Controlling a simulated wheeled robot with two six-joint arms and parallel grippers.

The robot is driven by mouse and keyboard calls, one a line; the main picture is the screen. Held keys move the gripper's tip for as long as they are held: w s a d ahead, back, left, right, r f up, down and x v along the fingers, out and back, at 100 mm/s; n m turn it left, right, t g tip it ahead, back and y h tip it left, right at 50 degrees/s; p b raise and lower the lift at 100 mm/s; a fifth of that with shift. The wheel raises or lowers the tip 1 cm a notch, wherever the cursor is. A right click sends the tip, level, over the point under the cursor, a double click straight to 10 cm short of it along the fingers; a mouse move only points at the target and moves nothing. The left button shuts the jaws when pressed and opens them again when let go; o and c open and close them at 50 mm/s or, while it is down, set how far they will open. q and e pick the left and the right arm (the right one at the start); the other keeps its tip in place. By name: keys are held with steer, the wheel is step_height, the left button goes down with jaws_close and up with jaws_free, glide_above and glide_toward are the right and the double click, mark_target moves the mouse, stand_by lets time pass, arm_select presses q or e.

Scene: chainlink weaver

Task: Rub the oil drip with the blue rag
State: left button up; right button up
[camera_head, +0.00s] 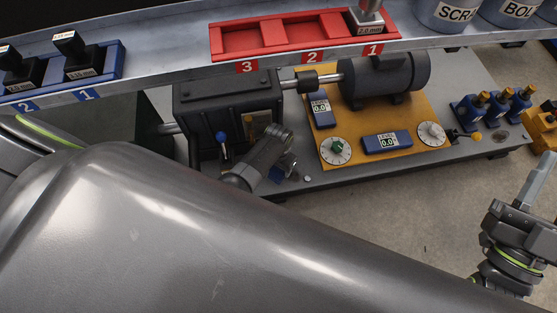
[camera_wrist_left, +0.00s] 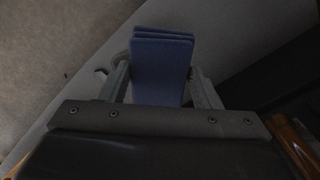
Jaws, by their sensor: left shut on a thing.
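My left gripper (camera_head: 282,163) is low beside the black gearbox-like housing (camera_head: 225,105), over the front edge of the grey bench. It is shut on the blue rag, a folded stack of layers (camera_wrist_left: 161,70) standing between its two fingers in the left wrist view. In the head view the rag is mostly hidden at the fingertips. I cannot make out the oil drip clearly; the arm and gripper cover part of the bench there. My right gripper (camera_head: 520,205) is at the right edge, away from the bench, and its opening is unclear.
A yellow plate (camera_head: 405,105) with dials and blue displays carries a motor (camera_head: 385,78). A blue-knobbed lever (camera_head: 222,138) stands near my left gripper. A shelf with a red tray (camera_head: 255,38) and bins (camera_head: 447,12) overhangs the back. Floor in front is clear.

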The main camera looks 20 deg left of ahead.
arm_select(q)
steer(key=shift+r, duration=0.3)
steer(key=shift+r+p, duration=0.2)
steer(key=shift+p, duration=0.3)
steer(key=shift+r+p, duration=0.25)
steer(key=shift+p, duration=0.05)
steer(key=shift+r, duration=0.15)
arm_select(e)
steer(key=shift+w+d+f+m+g+h, duration=0.5)
steer(key=shift+w+d+f+m+g, duration=0.45)
steer(key=shift+f+g, duration=4.4)
arm_select(q)
steer(key=shift+r+p, duration=0.2)
steer(key=shift+p, duration=0.25)
steer(key=shift+r+p, duration=0.25)
steer(key=shift+p, duration=0.05)
steer(key=shift+r, duration=0.15)
steer(key=shift+r+p, duration=0.2)
steer(key=shift+p, duration=0.2)
arm_select(e)
steer(key=s+a+f+m+g+y, duration=0.1)
steer(key=s+f+g, duration=0.5)
steer(key=f, duration=0.7)
steer(key=shift+s+a+y, duration=0.4)
steer(key=shift+s+a, duration=0.15)
